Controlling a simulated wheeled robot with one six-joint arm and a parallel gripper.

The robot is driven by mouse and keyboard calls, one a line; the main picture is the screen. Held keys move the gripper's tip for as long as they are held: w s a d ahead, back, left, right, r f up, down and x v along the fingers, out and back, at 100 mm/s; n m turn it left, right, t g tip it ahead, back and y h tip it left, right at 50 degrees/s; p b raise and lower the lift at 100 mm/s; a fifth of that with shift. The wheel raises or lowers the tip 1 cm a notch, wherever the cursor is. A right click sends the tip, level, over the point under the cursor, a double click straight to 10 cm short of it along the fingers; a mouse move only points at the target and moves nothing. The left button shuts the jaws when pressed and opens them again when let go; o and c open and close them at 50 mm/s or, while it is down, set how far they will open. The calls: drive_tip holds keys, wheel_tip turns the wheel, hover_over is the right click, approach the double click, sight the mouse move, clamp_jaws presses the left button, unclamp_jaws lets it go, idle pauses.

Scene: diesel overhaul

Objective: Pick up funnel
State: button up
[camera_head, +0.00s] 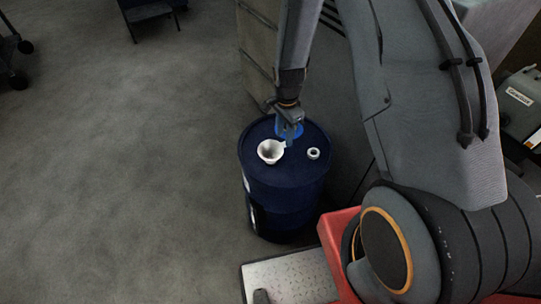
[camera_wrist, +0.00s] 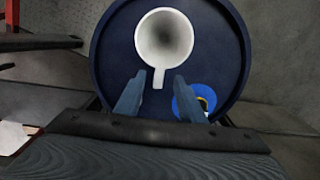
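The white funnel (camera_head: 270,151) sits on top of a dark blue drum (camera_head: 284,182). In the wrist view the funnel (camera_wrist: 164,38) shows its wide round mouth, with a short tab pointing toward my gripper. My gripper (camera_head: 288,140) is above the drum, just beyond the funnel in the head view. In the wrist view my gripper (camera_wrist: 160,78) is open, its two fingers apart, with the tab showing between their tips. No contact shows, and I cannot tell whether the fingers are level with the tab.
A small white ring (camera_head: 313,154) lies on the drum top, right of the funnel. A round blue item (camera_wrist: 190,102) with a yellow part is partly hidden behind the right finger. A red surface (camera_head: 338,240) and a metal plate (camera_head: 290,277) are near the drum.

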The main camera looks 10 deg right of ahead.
sight(284, 143)
drive_tip(key=shift+f+p, duration=0.45)
drive_tip(key=shift+f, duration=1.1)
clamp_jaws()
